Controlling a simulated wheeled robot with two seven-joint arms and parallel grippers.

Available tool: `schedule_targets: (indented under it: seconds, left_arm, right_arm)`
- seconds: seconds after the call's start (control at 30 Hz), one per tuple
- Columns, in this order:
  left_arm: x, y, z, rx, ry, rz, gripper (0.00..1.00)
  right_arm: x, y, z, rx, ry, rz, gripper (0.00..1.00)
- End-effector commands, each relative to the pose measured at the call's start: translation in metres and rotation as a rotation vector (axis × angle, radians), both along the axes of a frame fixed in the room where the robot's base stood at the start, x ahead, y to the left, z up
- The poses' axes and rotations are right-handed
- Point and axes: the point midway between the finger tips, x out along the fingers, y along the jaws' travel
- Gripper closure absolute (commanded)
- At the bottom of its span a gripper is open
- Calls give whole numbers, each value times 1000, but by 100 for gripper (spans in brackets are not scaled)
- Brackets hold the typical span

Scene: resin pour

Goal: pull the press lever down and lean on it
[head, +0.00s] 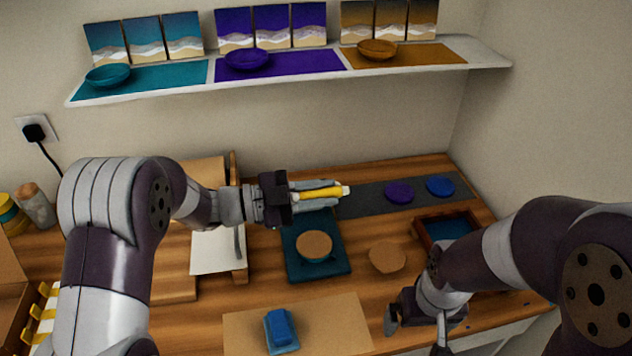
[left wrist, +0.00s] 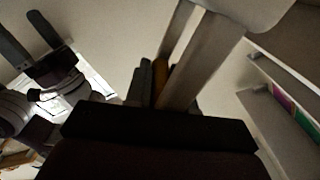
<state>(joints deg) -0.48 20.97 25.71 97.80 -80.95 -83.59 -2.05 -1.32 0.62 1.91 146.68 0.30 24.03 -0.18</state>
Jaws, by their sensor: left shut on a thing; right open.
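My left gripper (head: 318,193) is shut on a slim yellow bar (head: 322,193) with a pale tip, lying sideways between its grey fingers. A yellow-brown strip of the bar (left wrist: 161,75) also shows in the left wrist view. I cannot tell whether this bar is the press lever, and no press body is clearly seen. Below it in the head view lies a dark teal square plate (head: 302,270) with a round wooden disc (head: 314,244) on it. My right gripper (head: 415,333) is open and empty over the front right of the worktop.
A white board (head: 212,252) in a wooden frame stands left of the plate. A blue block (head: 279,328) rests on a pale wooden board (head: 340,325) in front. A round wooden disc (head: 387,258) and a framed blue tray (head: 446,229) lie right. A shelf (head: 490,58) runs above.

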Motion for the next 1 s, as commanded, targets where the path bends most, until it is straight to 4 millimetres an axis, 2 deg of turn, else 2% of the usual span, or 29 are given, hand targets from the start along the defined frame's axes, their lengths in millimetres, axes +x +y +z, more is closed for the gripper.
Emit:
schedule_targets:
  seconds: [0.03,0.3,0.8,0.83,0.87,0.9,1.0]
  left_arm:
    - [-4,-1,-11,2,-4,1,100]
    - [-18,-3,-25,0,2,1,100]
    - [-21,-4,-28,-1,3,2,100]
    - [-21,-4,-28,-1,4,2,65]
    - [-21,-4,-28,-1,3,2,56]
    - [-21,-4,-28,0,3,1,52]
    - [-21,-4,-27,0,1,1,52]
  right_arm:
    - [0,0,-10,0,0,0,0]
    - [0,0,-21,0,0,0,0]
    - [0,0,-22,0,0,0,0]
    - [0,0,-22,0,0,0,0]
    - [0,0,-22,0,0,0,0]
    - [0,0,-22,0,0,0,0]
    - [0,0,-22,0,0,0,0]
